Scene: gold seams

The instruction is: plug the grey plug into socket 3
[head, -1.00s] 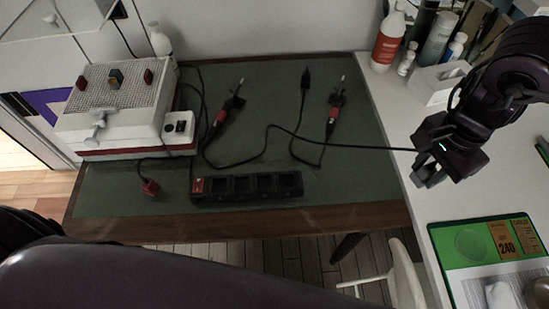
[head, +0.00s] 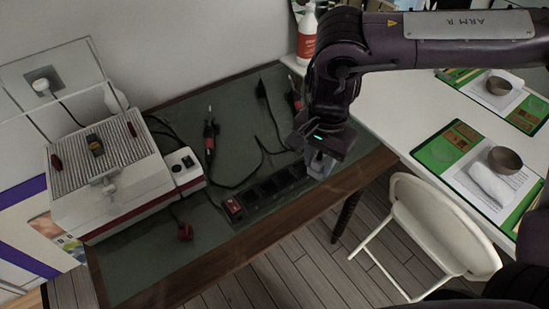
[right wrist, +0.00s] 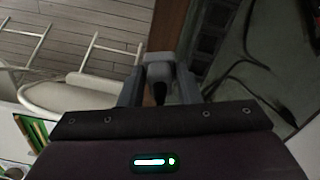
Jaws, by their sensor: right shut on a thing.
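The black power strip (head: 256,208) lies near the front edge of the green mat, with a red switch (head: 232,207) at its left end and a row of dark sockets. No socket numbers are legible. My right gripper (head: 318,166) is at the strip's right end, hiding part of it. In the right wrist view its fingers are shut on the grey plug (right wrist: 159,73). The strip (right wrist: 211,32) shows ahead and to the right of the plug there. Whether the plug touches the strip cannot be told. My left gripper is not in view.
A white ribbed machine (head: 110,165) stands at the left, with a red plug (head: 184,231) near it. Black cables and red-handled tools (head: 210,135) lie behind the strip. A white chair (head: 425,230) stands in front, right.

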